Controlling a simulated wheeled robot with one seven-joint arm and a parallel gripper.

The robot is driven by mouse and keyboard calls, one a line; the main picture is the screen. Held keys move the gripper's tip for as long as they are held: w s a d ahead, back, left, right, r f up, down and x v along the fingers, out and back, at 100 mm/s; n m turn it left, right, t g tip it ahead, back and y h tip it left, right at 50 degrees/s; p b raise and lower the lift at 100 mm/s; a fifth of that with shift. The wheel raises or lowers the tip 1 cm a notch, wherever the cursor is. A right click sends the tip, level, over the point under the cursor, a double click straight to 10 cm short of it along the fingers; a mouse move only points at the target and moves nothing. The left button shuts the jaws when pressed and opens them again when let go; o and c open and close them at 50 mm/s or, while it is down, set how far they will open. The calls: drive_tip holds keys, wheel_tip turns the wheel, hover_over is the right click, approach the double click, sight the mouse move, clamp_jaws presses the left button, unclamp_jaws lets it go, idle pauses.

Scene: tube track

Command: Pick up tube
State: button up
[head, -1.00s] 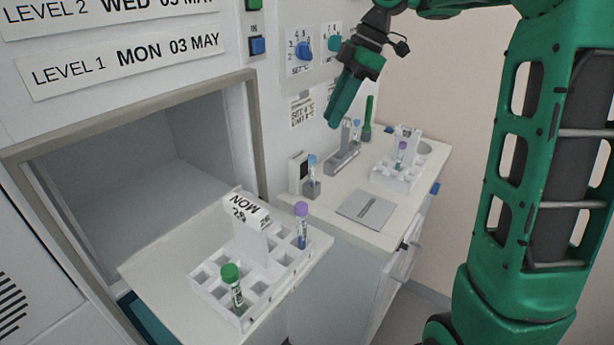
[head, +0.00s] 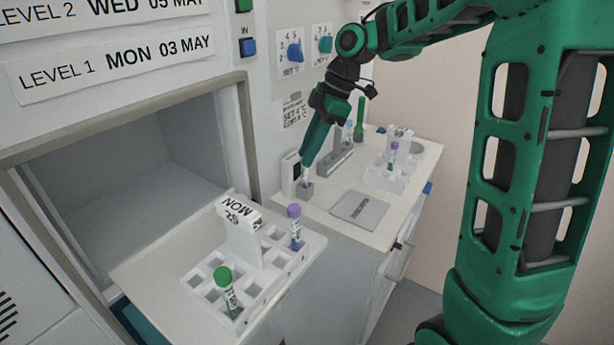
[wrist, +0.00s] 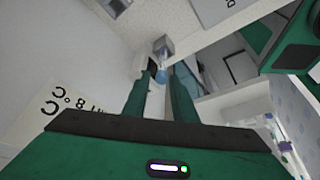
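A single grey holder (head: 305,191) stands on the counter with a tube (head: 307,180) upright in it; my gripper hides the tube's top in the head view. My gripper (head: 308,162) points down at the tube. In the wrist view my gripper (wrist: 159,82) has its fingers apart, with a gap visible around the cap.
A white rack (head: 258,272) marked MON holds a green-capped tube (head: 228,290) and a purple-capped tube (head: 295,228) on the open shelf. A second rack (head: 384,182) with a purple-capped tube (head: 393,160) stands on the counter. A grey plate (head: 360,207) lies nearby.

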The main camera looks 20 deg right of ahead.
clamp_jaws()
drive_tip(key=shift+r, duration=0.1)
